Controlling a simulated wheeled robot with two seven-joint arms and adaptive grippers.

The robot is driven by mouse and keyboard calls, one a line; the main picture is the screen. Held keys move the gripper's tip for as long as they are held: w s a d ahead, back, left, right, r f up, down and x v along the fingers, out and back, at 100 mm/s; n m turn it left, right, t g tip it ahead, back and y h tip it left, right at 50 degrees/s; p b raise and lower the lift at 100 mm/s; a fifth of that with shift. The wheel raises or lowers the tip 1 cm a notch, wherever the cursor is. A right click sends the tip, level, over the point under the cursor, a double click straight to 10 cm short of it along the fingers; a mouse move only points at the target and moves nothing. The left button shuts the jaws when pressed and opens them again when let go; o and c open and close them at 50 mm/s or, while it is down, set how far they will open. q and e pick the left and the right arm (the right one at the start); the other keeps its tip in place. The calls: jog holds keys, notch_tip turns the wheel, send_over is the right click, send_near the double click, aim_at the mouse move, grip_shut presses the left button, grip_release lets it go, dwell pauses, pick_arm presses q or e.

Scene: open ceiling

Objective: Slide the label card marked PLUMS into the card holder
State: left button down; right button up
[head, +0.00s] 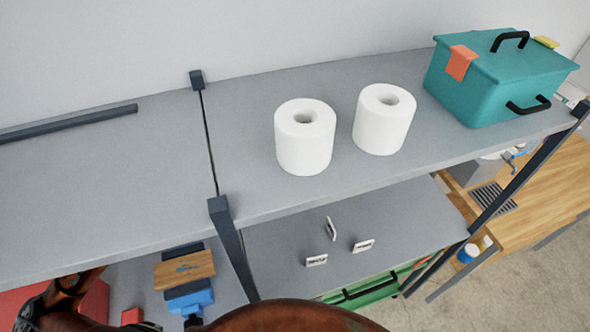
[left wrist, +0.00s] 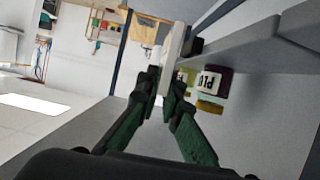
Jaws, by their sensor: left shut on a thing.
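In the left wrist view my left gripper (left wrist: 165,82) has its two dark green fingers shut on a thin white piece (left wrist: 173,45), seen nearly edge-on. It looks like a card, but no lettering shows on it. Beyond the fingers, to the right, is a white label with dark letters (left wrist: 206,81), only partly readable, under a grey shelf edge. I cannot pick out the card holder for certain.
Two white paper rolls (head: 305,137) and a teal lidded box (head: 499,84) stand on the upper shelf (head: 250,100). A dark post (head: 232,245) runs down in front of the lower shelf. Blue and wooden items (head: 185,268) lie lower left. A green crate (head: 372,287) sits below.

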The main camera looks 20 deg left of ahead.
pick_arm(q)
jog(key=w+d+p, duration=0.1)
jog(key=w+d, duration=0.2)
jog(key=w, duration=0.1)
jog(key=w+d+p, duration=0.1)
jog(key=w+d, duration=0.2)
jog(key=w, duration=0.2)
jog(key=w+d+p, duration=0.1)
jog(key=w+d, duration=0.2)
jog(key=w, duration=0.1)
jog(key=shift+w+d+p, duration=0.15)
jog(key=shift+w+p, duration=0.2)
jog(key=shift+w, duration=0.05)
jog(key=shift+w+d, duration=0.15)
jog(key=shift+w, duration=0.05)
jog(key=shift+f, duration=0.15)
notch_tip(320, 180, down, 3)
jog(key=shift+f+p, duration=0.15)
jog(key=shift+p, duration=0.45)
jog(key=c, duration=2.1)
grip_release()
pick_arm(e)
jog(key=r, duration=0.1)
jog(key=s+r, duration=0.1)
jog(key=r, duration=0.1)
jog(key=s+r, duration=0.1)
jog(key=shift+s+r, duration=0.2)
jog(key=shift+r, duration=0.15)
jog(key=shift+a, duration=0.1)
